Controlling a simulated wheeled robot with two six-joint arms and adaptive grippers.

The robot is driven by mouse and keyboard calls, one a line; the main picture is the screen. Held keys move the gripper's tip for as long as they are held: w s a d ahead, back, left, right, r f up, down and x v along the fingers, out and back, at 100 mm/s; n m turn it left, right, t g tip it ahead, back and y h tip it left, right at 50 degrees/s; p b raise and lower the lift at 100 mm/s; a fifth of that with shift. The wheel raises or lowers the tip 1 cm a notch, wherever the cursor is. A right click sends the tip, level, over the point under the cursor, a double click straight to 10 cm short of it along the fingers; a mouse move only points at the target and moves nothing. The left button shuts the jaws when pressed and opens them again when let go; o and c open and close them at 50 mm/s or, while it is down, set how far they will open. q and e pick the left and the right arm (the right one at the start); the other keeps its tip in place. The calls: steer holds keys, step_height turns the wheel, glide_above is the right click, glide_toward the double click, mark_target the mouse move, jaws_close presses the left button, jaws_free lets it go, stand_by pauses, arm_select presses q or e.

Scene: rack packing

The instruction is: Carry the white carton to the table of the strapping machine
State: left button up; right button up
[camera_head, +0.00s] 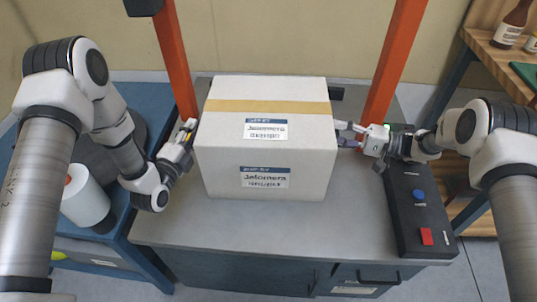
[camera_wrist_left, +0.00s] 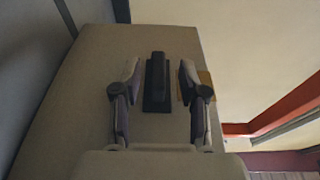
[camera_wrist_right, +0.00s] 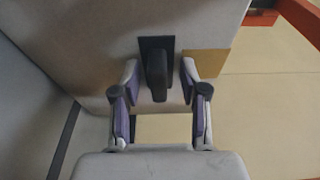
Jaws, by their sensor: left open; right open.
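The white carton (camera_head: 263,140) sits upright on the grey table top of the strapping machine (camera_head: 225,222), between the two orange-red posts. It has brown tape across its top and printed labels. My left gripper (camera_head: 186,132) is at its left side, open. In the left wrist view the open fingers (camera_wrist_left: 157,82) stand either side of a black handle (camera_wrist_left: 157,84) on the carton's wall. My right gripper (camera_head: 357,132) is open at the carton's right side. In the right wrist view its fingers (camera_wrist_right: 160,80) flank another black handle (camera_wrist_right: 157,68). Contact is unclear.
A black control box (camera_head: 418,205) with blue and red buttons lies at the table's right. At left, a blue table (camera_head: 122,240) holds a white roll (camera_head: 86,197). A wooden shelf (camera_head: 487,48) with bottles stands at right. The table's front strip is clear.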

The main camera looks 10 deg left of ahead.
arm_select(q)
steer(key=s+a, duration=0.1)
steer(key=s, duration=0.6)
arm_select(e)
steer(key=s+d, duration=0.2)
steer(key=d, duration=0.9)
steer(key=shift+d, duration=0.4)
arm_select(q)
steer(key=shift+a, duration=0.1)
arm_select(e)
steer(key=shift+s+f, duration=0.1)
